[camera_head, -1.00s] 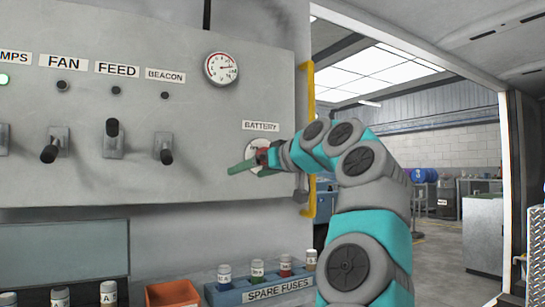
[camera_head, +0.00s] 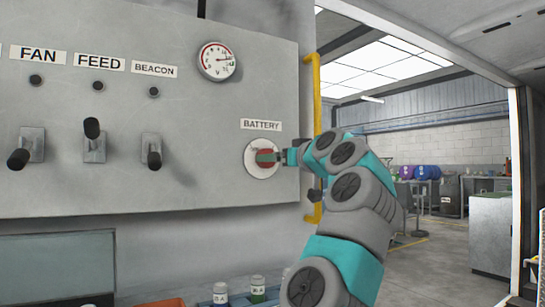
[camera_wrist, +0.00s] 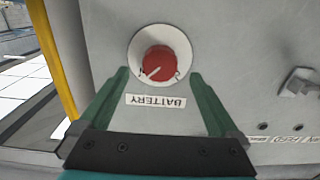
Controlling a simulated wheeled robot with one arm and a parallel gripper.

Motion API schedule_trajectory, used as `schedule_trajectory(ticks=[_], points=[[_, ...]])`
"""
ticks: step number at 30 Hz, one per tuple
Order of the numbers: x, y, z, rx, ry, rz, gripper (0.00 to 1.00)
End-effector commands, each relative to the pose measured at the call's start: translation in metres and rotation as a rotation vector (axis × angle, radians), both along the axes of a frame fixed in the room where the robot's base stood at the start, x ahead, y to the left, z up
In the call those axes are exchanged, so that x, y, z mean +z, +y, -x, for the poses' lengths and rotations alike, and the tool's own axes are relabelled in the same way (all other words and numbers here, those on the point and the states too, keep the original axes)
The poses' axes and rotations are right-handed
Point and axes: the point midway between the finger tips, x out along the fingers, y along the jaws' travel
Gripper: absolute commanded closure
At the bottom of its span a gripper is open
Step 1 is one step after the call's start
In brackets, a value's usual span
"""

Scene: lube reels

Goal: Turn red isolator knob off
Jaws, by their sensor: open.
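The red isolator knob (camera_head: 265,157) sits on a round white plate on the grey panel, under the BATTERY label (camera_head: 261,125). In the wrist view the knob (camera_wrist: 160,63) is in plain sight and upside down. Its white mark points to the lower left, towards a small letter on the plate. My gripper (camera_wrist: 160,76) is open, with one green finger on each side of the knob's plate. I see no clear contact with the knob. In the head view my gripper (camera_head: 277,156) is in front of the knob and partly covers it.
A yellow rail (camera_head: 316,140) runs upright close to the right of the knob. FAN, FEED and BEACON levers (camera_head: 153,152) stick out from the panel on the left. A gauge (camera_head: 217,61) is above. Fuse jars (camera_head: 257,289) stand below.

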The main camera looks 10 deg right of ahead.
Motion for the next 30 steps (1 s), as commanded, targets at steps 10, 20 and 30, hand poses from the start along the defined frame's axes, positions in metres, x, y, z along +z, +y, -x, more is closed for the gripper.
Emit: schedule_trajectory(ticks=[10,20,30], points=[[0.000,0.010,-0.029,0.003,0.002,0.001,0.03],[0.000,0.011,-0.032,0.001,0.000,0.001,0.03],[0.000,0.011,-0.032,0.001,0.000,0.001,0.33]])
